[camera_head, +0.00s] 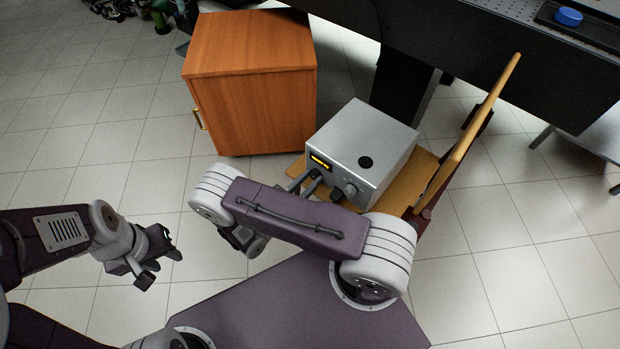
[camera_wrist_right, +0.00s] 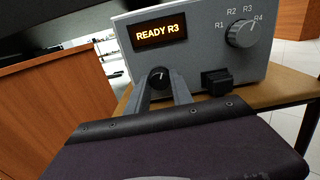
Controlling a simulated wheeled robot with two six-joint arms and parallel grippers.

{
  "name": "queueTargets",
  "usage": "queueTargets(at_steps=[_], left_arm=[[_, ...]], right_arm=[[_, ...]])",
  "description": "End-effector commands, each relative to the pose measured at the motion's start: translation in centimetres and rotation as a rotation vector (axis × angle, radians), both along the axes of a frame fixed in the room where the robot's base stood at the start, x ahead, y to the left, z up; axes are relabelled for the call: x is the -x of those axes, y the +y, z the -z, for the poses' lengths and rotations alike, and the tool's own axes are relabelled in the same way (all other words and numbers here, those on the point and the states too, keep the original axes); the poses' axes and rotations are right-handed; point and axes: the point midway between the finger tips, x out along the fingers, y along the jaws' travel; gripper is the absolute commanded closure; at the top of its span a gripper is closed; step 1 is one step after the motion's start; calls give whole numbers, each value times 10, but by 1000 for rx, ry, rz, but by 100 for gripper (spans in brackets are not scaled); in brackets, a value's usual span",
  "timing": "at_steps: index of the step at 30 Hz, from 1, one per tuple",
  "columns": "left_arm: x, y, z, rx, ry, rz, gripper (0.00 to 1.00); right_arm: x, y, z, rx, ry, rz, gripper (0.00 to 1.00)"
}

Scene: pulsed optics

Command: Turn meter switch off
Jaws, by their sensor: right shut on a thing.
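The meter is a silver box (camera_head: 365,140) on a wooden chair; its front panel (camera_wrist_right: 200,50) fills the right wrist view's upper part. Its lit display (camera_wrist_right: 160,33) reads "READY R3". A small dark round switch knob (camera_wrist_right: 160,76) sits below the display, its light mark roughly upright. My right gripper (camera_wrist_right: 162,92) has one finger on each side of this knob and is shut on it; it also shows in the head view (camera_head: 308,183). A larger range dial (camera_wrist_right: 241,33) marked R1 to R4 and a black block (camera_wrist_right: 215,81) are farther right. My left gripper (camera_head: 160,262) is open and empty, far from the meter.
A wooden cabinet (camera_head: 250,105) stands left of the meter. The chair's backrest (camera_head: 470,130) rises on its right. A dark table (camera_head: 480,50) is behind, with a blue round object (camera_head: 568,17) on it.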

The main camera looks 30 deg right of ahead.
Motion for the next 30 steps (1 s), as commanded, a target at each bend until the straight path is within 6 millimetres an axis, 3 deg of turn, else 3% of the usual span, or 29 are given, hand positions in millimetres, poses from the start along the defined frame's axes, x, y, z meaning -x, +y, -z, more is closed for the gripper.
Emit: queueTargets(at_steps=[30], left_arm=[[0, 0, -24, 0, 0, 0, 64]], right_arm=[[1, 0, 0, 320, 776, -1, 100]])
